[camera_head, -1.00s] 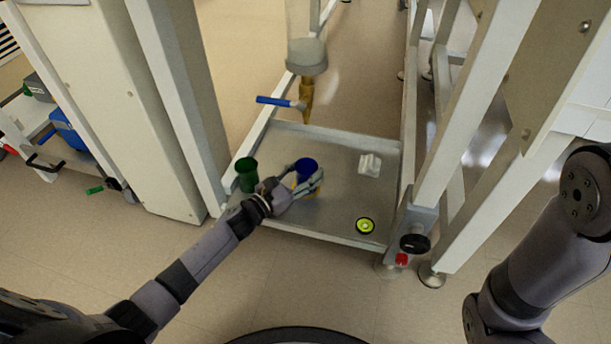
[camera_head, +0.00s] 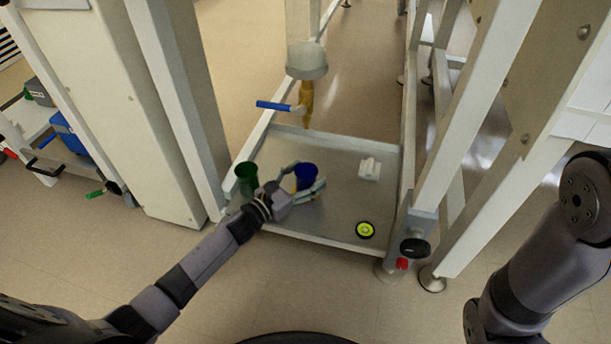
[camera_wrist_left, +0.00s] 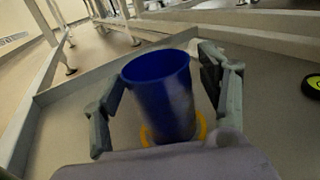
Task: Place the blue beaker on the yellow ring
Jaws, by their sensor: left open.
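The blue beaker (camera_head: 306,174) stands upright on the metal tray (camera_head: 340,205). In the left wrist view the blue beaker (camera_wrist_left: 163,92) shows large, with the yellow ring (camera_wrist_left: 203,127) showing on both sides of its base. The base appears to be within the ring; its underside is hidden. My left gripper (camera_head: 304,184) is open, one finger on each side of the beaker. In the left wrist view the left gripper (camera_wrist_left: 165,100) shows gaps between its fingers and the beaker wall. My right gripper is out of view.
A green beaker (camera_head: 246,177) stands close to my left wrist on the tray. A yellow and black disc (camera_head: 365,230) lies at the front right, and a white block (camera_head: 369,169) lies behind it.

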